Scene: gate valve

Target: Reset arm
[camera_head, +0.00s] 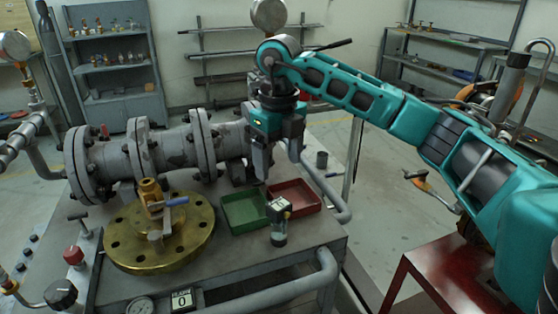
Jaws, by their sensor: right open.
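My right arm (435,135) is teal and reaches in from the right. It bends down over the workbench (317,252). My right gripper (279,168) points downward with its fingers apart and nothing visible between them. In this view it appears just above the back of a green tray (243,226) and a red tray (308,202). I cannot tell its exact height over them. My left gripper is not in view.
A grey flanged pipe (172,148) lies to the gripper's left. A round brass flange with a blue-handled valve (178,250) sits on the bench's front left. A small dark-topped device (279,222) stands before the trays. Shelves (113,62) line the back wall.

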